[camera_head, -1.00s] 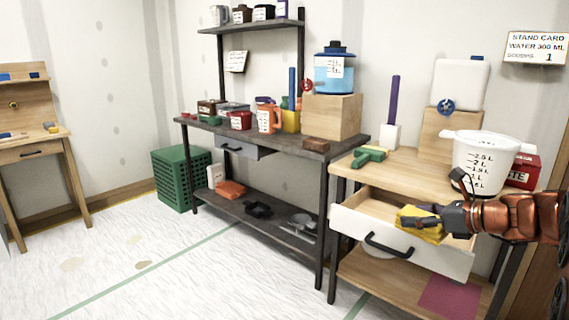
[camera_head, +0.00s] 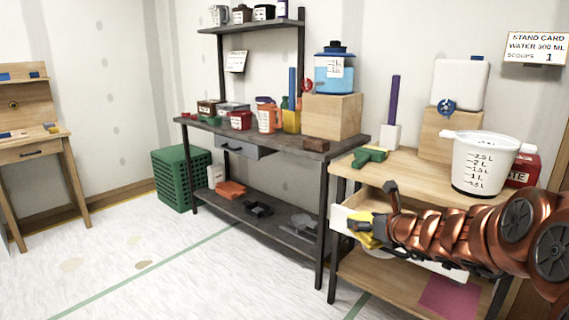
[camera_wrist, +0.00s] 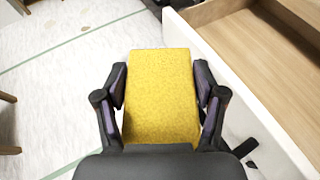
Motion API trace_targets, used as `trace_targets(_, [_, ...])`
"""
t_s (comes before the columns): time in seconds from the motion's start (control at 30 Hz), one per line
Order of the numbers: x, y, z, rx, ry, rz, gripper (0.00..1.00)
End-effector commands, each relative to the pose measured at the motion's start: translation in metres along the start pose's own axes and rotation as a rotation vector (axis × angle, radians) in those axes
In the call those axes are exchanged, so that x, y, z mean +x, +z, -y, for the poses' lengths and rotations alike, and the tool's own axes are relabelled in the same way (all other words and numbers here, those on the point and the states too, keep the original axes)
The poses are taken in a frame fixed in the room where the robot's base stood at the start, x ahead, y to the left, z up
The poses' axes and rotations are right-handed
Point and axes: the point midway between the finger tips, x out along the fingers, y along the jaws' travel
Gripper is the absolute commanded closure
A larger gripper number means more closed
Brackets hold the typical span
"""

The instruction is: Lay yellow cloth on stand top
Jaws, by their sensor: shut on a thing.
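The yellow cloth (camera_wrist: 163,95) is a flat folded rectangle held between both fingers of my gripper (camera_wrist: 163,85) in the wrist view. In the head view the cloth (camera_head: 368,238) shows partly at the left end of my arm, with my gripper (camera_head: 372,226) shut on it in front of the open drawer. My arm hides part of the drawer. The light wooden stand top (camera_head: 408,168) is above the drawer at the right.
The drawer (camera_wrist: 265,50) stands open beside the cloth; its visible inside is bare. A wooden block (camera_head: 437,137) and a red box (camera_head: 524,168) occupy the stand's back and right. A dark workbench (camera_head: 280,140) adjoins at left. Bare top shows between the green tool and the bucket.

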Motion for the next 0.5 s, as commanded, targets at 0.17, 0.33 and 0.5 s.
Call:
trace_targets(0.17, [0.003,-0.008,-0.008,0.008,-0.014,-0.001,0.64])
trace_targets(0.33, [0.005,-0.015,-0.014,0.011,-0.026,-0.001,0.64])
trace_targets(0.5, [0.008,-0.025,-0.022,0.014,-0.036,-0.002,0.64])
